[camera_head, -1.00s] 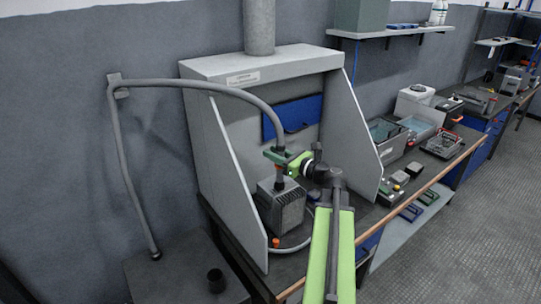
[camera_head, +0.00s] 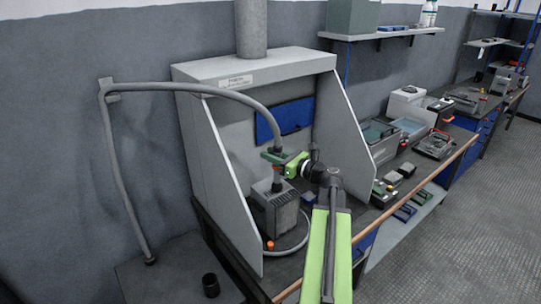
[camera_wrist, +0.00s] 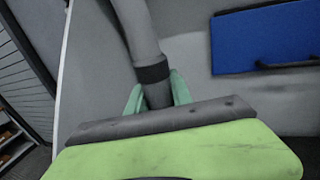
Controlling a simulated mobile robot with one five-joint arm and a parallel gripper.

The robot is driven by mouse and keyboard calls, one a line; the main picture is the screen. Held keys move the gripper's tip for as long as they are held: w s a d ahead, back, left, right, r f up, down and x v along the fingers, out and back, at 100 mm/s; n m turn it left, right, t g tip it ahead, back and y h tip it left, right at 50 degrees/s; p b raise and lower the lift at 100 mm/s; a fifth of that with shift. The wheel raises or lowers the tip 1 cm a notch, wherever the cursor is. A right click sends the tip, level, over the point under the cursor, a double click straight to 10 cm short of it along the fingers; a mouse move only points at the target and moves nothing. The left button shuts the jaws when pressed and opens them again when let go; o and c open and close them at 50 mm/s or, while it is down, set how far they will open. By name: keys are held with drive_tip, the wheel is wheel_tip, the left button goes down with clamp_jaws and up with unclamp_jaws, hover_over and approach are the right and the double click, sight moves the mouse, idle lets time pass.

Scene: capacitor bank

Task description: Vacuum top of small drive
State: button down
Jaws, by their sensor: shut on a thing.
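The small drive (camera_head: 275,212) is a grey ribbed box standing inside the hood booth. My gripper (camera_head: 279,160) is above the top of the drive, shut on the vacuum hose end (camera_head: 277,172). The grey vacuum hose (camera_head: 190,88) arches from the gripper to a wall bracket and runs down the wall at the left. In the wrist view the hose (camera_wrist: 146,45) rises between the green fingers (camera_wrist: 158,92), with a dark collar just above them. The nozzle tip is close to the drive's top; I cannot tell whether it touches.
The booth's side panels (camera_head: 230,180) (camera_head: 345,155) stand on both sides of the drive. A blue panel (camera_head: 284,120) is on the booth's back wall. An orange-capped item (camera_head: 269,245) and a thin hose lie by the drive. Trays and boxes (camera_head: 400,135) fill the bench at the right.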

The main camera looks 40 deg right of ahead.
drive_tip(key=d, duration=0.3)
drive_tip(key=shift+s+d, duration=0.15)
drive_tip(key=shift+d, duration=0.15)
idle(0.7)
wheel_tip(320, 180, up, 7)
drive_tip(key=p, duration=0.7)
